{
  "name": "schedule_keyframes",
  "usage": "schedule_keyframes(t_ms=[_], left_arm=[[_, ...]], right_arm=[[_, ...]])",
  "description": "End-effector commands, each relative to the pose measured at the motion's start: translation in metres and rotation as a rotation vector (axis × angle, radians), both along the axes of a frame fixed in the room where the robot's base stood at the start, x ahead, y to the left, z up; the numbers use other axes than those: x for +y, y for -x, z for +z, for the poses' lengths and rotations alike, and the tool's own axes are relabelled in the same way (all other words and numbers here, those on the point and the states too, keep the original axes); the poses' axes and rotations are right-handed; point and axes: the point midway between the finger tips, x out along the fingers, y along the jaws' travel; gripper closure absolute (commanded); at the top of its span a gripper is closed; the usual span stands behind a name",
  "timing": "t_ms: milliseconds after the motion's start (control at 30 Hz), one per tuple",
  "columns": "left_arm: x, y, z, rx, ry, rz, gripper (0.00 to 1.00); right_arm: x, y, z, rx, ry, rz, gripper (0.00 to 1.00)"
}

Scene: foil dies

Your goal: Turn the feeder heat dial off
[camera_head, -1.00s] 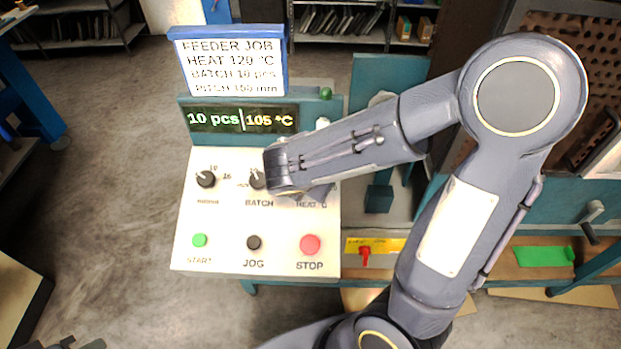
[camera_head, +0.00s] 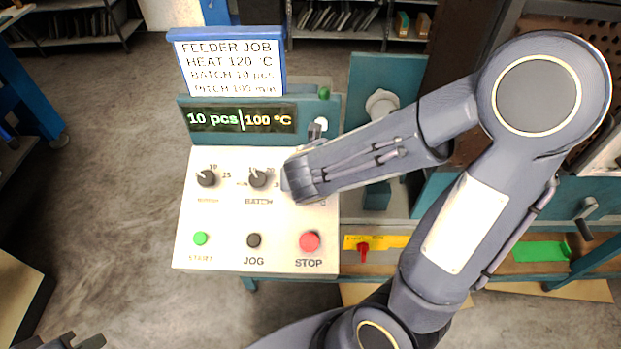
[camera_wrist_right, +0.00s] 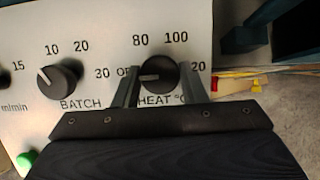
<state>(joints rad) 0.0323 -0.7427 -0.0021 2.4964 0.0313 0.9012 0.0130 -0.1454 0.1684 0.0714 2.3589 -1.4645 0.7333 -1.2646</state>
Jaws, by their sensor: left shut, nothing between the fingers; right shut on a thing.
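The heat dial (camera_wrist_right: 160,69) is a black knob on the white control panel (camera_wrist_right: 103,15), with marks OFF, 80, 100 and 120 around it. Its pale pointer faces left, towards OFF, whose label is partly covered by a finger. My right gripper (camera_wrist_right: 159,82) is shut on the heat dial, one finger on each side. In the head view my right forearm and wrist hide this dial. The display (camera_head: 240,120) reads 10 pcs and 100 °C. My left gripper (camera_head: 76,342) is shut and empty at the bottom left edge, away from the panel.
The batch dial (camera_head: 258,178) and another dial (camera_head: 206,178) sit left of the heat dial. Below are the green START (camera_head: 200,239), black JOG (camera_head: 254,240) and red STOP (camera_head: 310,242) buttons. A job sign (camera_head: 229,66) above reads heat 120 °C. Floor left of the panel is clear.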

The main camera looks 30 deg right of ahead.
Motion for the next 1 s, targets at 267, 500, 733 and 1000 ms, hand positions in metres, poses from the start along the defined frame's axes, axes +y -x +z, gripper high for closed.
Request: schedule_keyframes(t_ms=[267, 500, 733, 1000], left_arm=[[0.000, 0.000, 0.000, 0.000, 0.000, 0.000, 1.00], [0.000, 0.000, 0.000, 0.000, 0.000, 0.000, 1.00], [0.000, 0.000, 0.000, 0.000, 0.000, 0.000, 1.00], [0.000, 0.000, 0.010, 0.000, 0.000, 0.000, 1.00]], right_arm=[[0.000, 0.000, 0.000, 0.000, 0.003, 0.007, 0.85], [0.000, 0.000, 0.000, 0.000, 0.002, 0.006, 0.45], [0.000, 0.000, 0.000, 0.001, 0.002, 0.005, 0.41], [0.007, 0.010, 0.021, -0.004, 0.002, 0.008, 0.41]])
